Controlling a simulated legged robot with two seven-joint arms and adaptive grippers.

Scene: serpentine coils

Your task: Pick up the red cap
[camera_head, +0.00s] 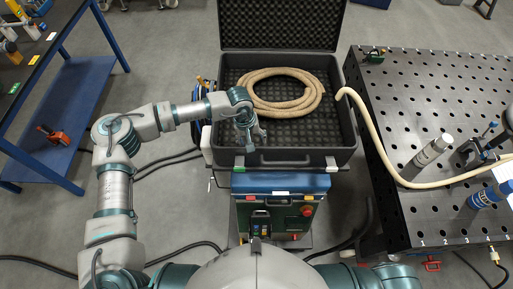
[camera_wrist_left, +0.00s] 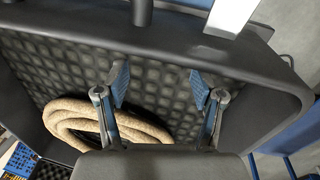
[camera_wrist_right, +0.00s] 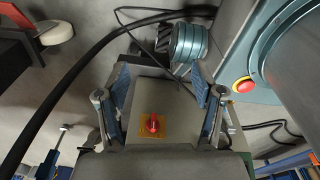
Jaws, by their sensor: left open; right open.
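I cannot make out a red cap with certainty in any view. My left gripper (camera_head: 250,140) is open and empty, over the near left part of the open black case (camera_head: 290,157). In the left wrist view, its spread fingers (camera_wrist_left: 160,88) are over the studded foam, near a coiled tan hose. My right gripper (camera_wrist_right: 160,86) shows only in its wrist view, open and empty. A red knob on a yellow plate (camera_wrist_right: 152,124) shows between its fingers, on a grey box; whether it touches anything is unclear.
The tan hose coil (camera_head: 285,90) lies in the case. A black perforated table (camera_head: 405,110) at right carries a pale hose (camera_head: 375,130), a silver cylinder (camera_head: 432,150) and a blue-topped cylinder (camera_head: 483,197). Cables cross the floor.

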